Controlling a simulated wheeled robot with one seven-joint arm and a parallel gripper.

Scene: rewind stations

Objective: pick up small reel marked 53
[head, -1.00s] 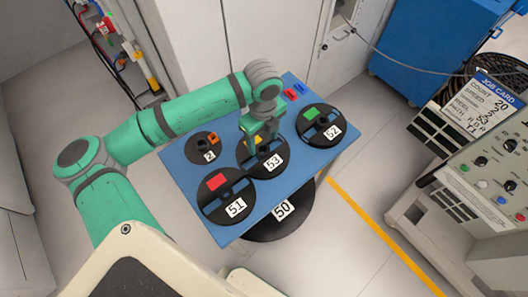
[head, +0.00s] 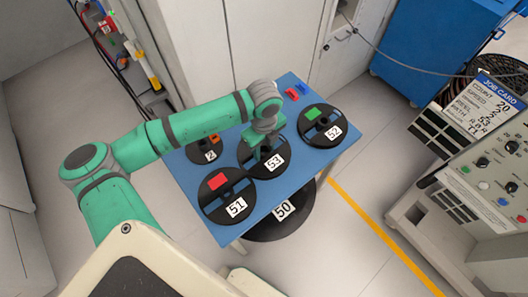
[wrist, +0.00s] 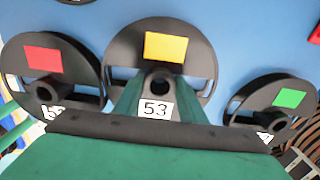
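The reel marked 53 (head: 277,173) is a black disc with a white number label, lying flat on the blue table between reels 51 and 52. In the wrist view, reel 53 (wrist: 124,52) shows a yellow patch and a raised central hub. My green gripper (head: 260,150) is right over its middle, pointing down. In the wrist view the fingers of my gripper (wrist: 160,88) stand on either side of the hub and look open, with the label visible between them. Whether they touch the hub is not clear. In the head view my gripper hides the yellow patch.
Reel 51 (head: 212,207) with a red patch and reel 52 (head: 323,137) with a green patch lie close on either side. A smaller reel 2 (head: 201,157) is behind my arm. Reel 50 (head: 262,231) is low, beneath the blue table (head: 290,192). Small red and blue blocks lie at the back.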

